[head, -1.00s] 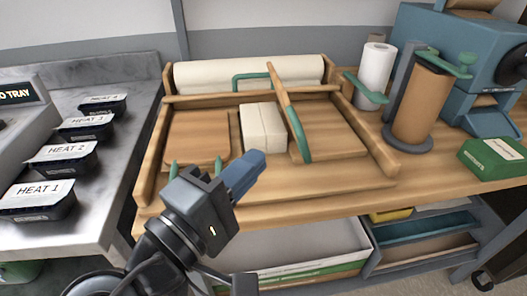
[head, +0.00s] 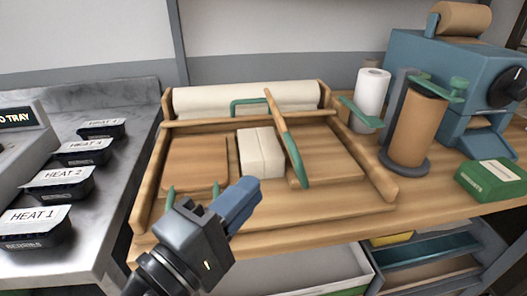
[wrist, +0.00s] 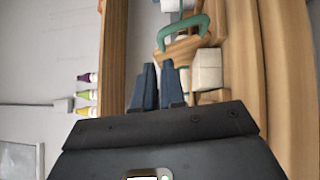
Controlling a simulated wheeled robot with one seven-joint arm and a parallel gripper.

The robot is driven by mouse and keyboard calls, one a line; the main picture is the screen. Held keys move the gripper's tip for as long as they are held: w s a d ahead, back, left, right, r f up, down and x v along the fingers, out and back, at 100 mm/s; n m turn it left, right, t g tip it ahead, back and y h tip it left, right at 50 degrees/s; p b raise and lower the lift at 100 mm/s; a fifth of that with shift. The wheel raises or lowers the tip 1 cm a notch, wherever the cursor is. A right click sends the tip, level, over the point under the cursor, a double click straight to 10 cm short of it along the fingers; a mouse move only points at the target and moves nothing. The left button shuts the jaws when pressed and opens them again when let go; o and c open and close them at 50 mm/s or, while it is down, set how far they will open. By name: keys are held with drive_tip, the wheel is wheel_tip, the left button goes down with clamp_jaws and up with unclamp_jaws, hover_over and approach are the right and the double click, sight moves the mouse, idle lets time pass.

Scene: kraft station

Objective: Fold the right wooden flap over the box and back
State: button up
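The white box (head: 261,152) sits upright in the middle of the wooden folding station (head: 300,208). The right wooden flap (head: 283,128) stands raised, almost edge-on, just right of the box, with green along its near edge. The box (wrist: 207,70) and a green handle (wrist: 182,33) also show in the wrist view. My gripper (head: 248,190) is in front of the box, lower left of the flap, and touches neither.
A flat wooden panel (head: 195,163) lies left of the box, with green handles near its front. A white roll (head: 245,98) lies behind. Paper rolls (head: 417,122), a green box (head: 492,179) and a blue machine (head: 440,65) stand right. Labelled trays (head: 55,184) line the left counter.

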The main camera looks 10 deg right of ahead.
sight(291, 140)
drive_tip(key=o, duration=0.5)
drive_tip(key=w+d+n+t+y+p, duration=0.1)
drive_tip(key=d+n+t, duration=0.1)
drive_tip(key=n, duration=0.1)
drive_tip(key=w+d+n+t+y, duration=0.1)
drive_tip(key=d+n+t, duration=0.1)
drive_tip(key=n, duration=0.2)
drive_tip(key=w+d+n+t+y+p, duration=0.1)
drive_tip(key=d+n+t, duration=0.1)
drive_tip(key=d+n, duration=0.1)
drive_tip(key=shift+w+r+n+p, duration=0.2)
drive_tip(key=shift+n+p, duration=0.15)
drive_tip(key=shift+n, duration=0.05)
drive_tip(key=shift+o, duration=0.2)
drive_tip(key=n+y, duration=0.1)
drive_tip(key=n, duration=0.1)
drive_tip(key=n+t+y, duration=0.1)
drive_tip(key=d+n+t+y+p, duration=0.1)
drive_tip(key=n+y, duration=0.1)
drive_tip(key=shift+f+n, duration=0.3)
drive_tip(key=n+y, duration=0.1)
drive_tip(key=f+n+y, duration=0.1)
drive_tip(key=n, duration=0.1)
drive_tip(key=n+y, duration=0.1)
drive_tip(key=shift+s+f+n+t, duration=0.15)
drive_tip(key=shift+s+n+t, duration=0.1)
drive_tip(key=shift+n+t, duration=0.05)
drive_tip(key=shift+y, duration=0.4)
drive_tip(key=shift+p+x, duration=1.5)
drive_tip(key=shift+x, duration=2.35)
